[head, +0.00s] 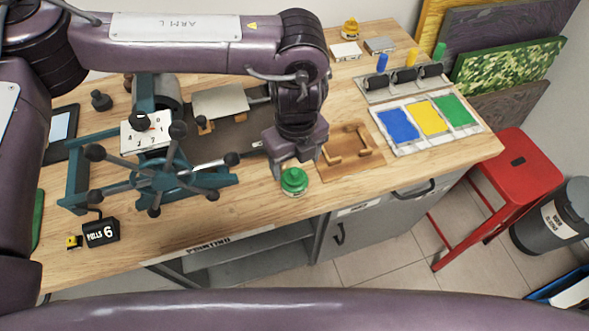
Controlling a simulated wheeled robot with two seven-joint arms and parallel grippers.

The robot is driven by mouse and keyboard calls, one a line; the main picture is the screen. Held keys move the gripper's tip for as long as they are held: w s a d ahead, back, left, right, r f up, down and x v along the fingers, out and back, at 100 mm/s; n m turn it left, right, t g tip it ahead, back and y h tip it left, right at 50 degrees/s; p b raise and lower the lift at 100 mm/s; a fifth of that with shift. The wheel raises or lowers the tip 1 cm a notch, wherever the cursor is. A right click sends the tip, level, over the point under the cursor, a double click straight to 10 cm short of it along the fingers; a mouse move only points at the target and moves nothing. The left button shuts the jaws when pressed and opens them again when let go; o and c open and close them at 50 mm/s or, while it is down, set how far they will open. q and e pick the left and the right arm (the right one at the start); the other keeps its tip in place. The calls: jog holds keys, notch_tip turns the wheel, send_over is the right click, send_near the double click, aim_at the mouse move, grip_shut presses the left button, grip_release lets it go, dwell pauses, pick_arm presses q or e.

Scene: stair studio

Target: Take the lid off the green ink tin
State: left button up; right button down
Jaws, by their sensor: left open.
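The green ink tin (294,182) stands upright near the front edge of the wooden bench, with its green lid on top. My left gripper (297,169) points down right above and slightly behind the tin. Its jaws are open, and part of the far finger is hidden by the gripper body. I cannot tell whether a finger touches the lid. My right gripper is not in view.
A teal press with spoked handles (155,170) stands to the left. A wooden tray (348,155) lies right of the tin, then an ink slab (428,120) with blue, yellow and green patches. A red stool (508,160) stands beyond the bench.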

aim_at(294, 171)
pick_arm(q)
notch_tip(294, 171, down, 3)
jog(key=shift+w+a+r+p, duration=0.15)
jog(key=shift+p, duration=0.35)
jog(key=shift+w+f, duration=0.1)
jog(key=shift+f, duration=0.75)
jog(key=c, duration=1)
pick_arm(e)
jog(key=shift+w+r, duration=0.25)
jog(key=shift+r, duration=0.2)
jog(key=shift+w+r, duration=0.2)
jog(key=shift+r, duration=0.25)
